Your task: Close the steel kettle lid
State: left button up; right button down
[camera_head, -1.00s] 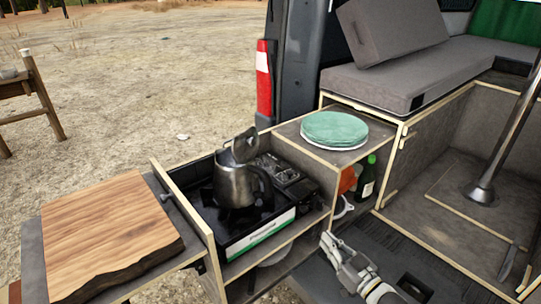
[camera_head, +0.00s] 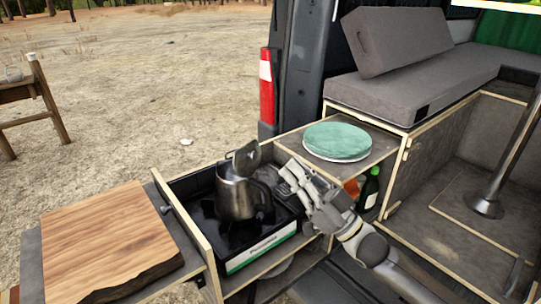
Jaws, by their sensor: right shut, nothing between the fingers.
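The steel kettle (camera_head: 234,196) stands upright on the camping stove (camera_head: 262,240) in the pull-out drawer. Its lid (camera_head: 246,157) is open and stands up at the top of the kettle. The kettle's handle is on its right side, towards my gripper. My right gripper (camera_head: 288,178) is shut and empty, just right of the kettle, at about the height of its top and over the right part of the stove. A small gap seems to lie between the fingers and the kettle. My left gripper is not in view.
A wooden cutting board (camera_head: 105,240) lies on the shelf at the left. Green plates (camera_head: 337,140) sit on the counter behind my right gripper. A green bottle (camera_head: 369,188) stands in the compartment below. The drawer's wooden side panel (camera_head: 190,232) rises left of the stove.

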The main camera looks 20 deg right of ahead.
aim_at(251, 159)
jog(key=shift+w+a+r+p, duration=0.1)
jog(key=shift+w+a+p, duration=0.1)
jog(key=shift+w+a, duration=0.55)
jog(key=shift+w+a+r+p, duration=0.1)
jog(key=shift+w+a+p, duration=0.15)
jog(key=shift+w+a, duration=0.45)
jog(key=shift+w+a+r+p, duration=0.15)
jog(key=shift+w+a, duration=0.25)
jog(key=shift+w, duration=0.65)
